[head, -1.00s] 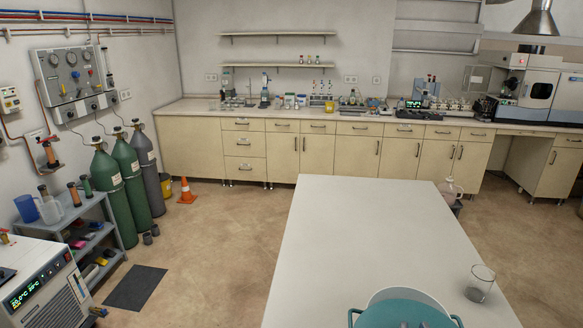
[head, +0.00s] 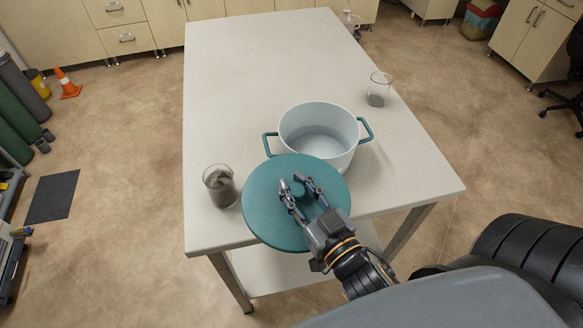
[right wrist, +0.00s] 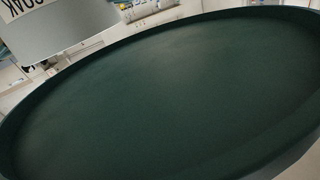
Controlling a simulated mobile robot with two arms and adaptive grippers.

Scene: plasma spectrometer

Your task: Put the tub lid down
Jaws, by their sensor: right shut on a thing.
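The teal round tub lid (head: 265,218) is in my right gripper (head: 302,183), whose fingers are closed around the small knob on its top. In the head view the lid overlaps the front of the white tub (head: 345,135) and the table's front edge; its exact height over the table is hard to tell. The tub is open, with teal side handles and what looks like clear liquid inside. In the right wrist view the dark green lid (right wrist: 165,90) fills most of the picture, with part of a white wall with dark lettering at top left. My left gripper is not in view.
A glass beaker with dark contents (head: 220,186) stands on the white table (head: 235,85) left of the lid. Another glass beaker (head: 378,88) stands right of and behind the tub. The back of the table is clear.

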